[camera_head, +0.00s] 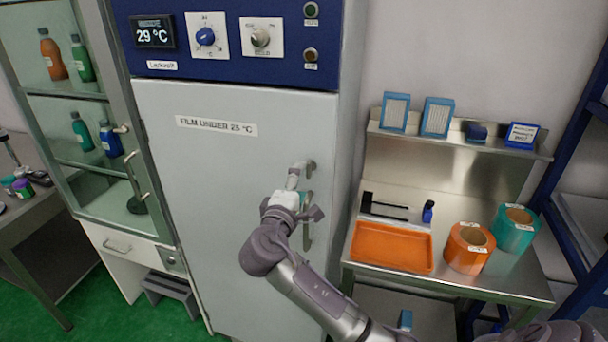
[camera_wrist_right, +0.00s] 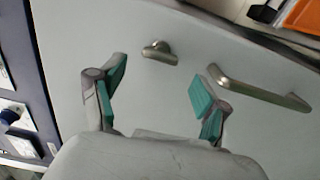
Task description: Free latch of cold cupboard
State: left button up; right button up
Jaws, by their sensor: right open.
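The cold cupboard (camera_head: 235,155) is a tall light-grey cabinet with a blue control panel, its door shut. Its small metal latch (camera_wrist_right: 158,50) shows in the wrist view as a short lever on a round base. The bar handle (camera_wrist_right: 262,92) is beside it, to the right in that view; in the head view the handle (camera_head: 307,236) is partly hidden by my gripper. My right gripper (camera_head: 303,192) is at the door's right side. In the wrist view its teal-padded fingers (camera_wrist_right: 160,88) are spread and empty, with the latch beyond the gap between them. My left gripper is out of view.
A glass-fronted cabinet (camera_head: 108,232) with bottles stands left of the cupboard. A steel bench (camera_head: 500,280) to the right carries an orange tray (camera_head: 392,247) and orange (camera_head: 468,249) and teal (camera_head: 514,229) rolls. A blue rack (camera_head: 566,130) is at far right.

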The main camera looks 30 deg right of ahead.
jog(key=v, duration=0.7)
jog(key=shift+s+a, duration=0.25)
jog(key=shift+a, duration=0.05)
notch_tip(320, 180, down, 33)
jog(key=a+n+g+y+b, duration=0.2)
jog(key=a+n+y+b, duration=0.15)
jog(key=y, duration=0.35)
jog(key=s+f+g+y+b, duration=0.1)
jog(key=s+f, duration=0.3)
jog(key=f, duration=0.3)
jog(key=s+f+m+g+y, duration=0.15)
jog(key=s+f, duration=0.25)
jog(key=f, duration=0.4)
jog(key=s+f+g+y+b, duration=0.1)
jog(key=s+f, duration=0.3)
jog(key=f, duration=0.3)
jog(key=s+f+m+g+y+b, duration=0.1)
jog(key=s+f+m, duration=0.1)
jog(key=s+f, duration=0.4)
jog(key=s+f+m+g+y+b, duration=0.1)
jog(key=s+f, duration=0.6)
jog(key=s, duration=0.9)
jog(key=s+f+m+g+y+b, duration=0.1)
jog(key=s+f+m+g, duration=0.2)
jog(key=s+f, duration=0.4)
jog(key=s+m, duration=0.1)
jog(key=s, duration=0.3)
jog(key=shift+s+a+m, duration=0.15)
jog(key=shift+a+m, duration=0.25)
